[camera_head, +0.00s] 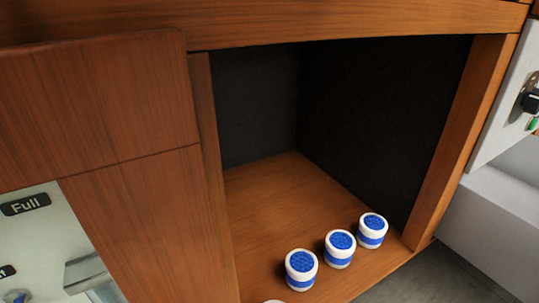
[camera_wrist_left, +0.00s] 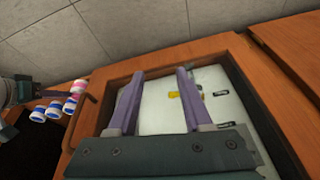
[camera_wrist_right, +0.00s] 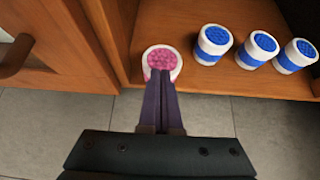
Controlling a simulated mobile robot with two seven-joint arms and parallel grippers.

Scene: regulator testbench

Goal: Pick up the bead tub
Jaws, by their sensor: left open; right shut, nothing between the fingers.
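In the right wrist view, a white tub of pink beads (camera_wrist_right: 162,60) stands at the front edge of a wooden shelf, left of three white tubs of blue beads (camera_wrist_right: 214,43). My right gripper (camera_wrist_right: 160,82) is shut and empty, its fingertips just in front of the pink tub and overlapping its lower front; I cannot tell whether they touch. In the head view the blue tubs (camera_head: 340,247) stand in a diagonal row, and only a sliver of another tub's rim shows at the bottom edge. My left gripper (camera_wrist_left: 160,74) is open in front of a wood-framed panel, away from the tubs.
The wooden shelf floor (camera_head: 265,195) behind the tubs is bare inside the dark cabinet. A cabinet door with a handle (camera_wrist_right: 15,56) is left of the pink tub. A grey tiled floor (camera_wrist_right: 60,115) lies in front. A white unit with a knob (camera_head: 533,102) stands right.

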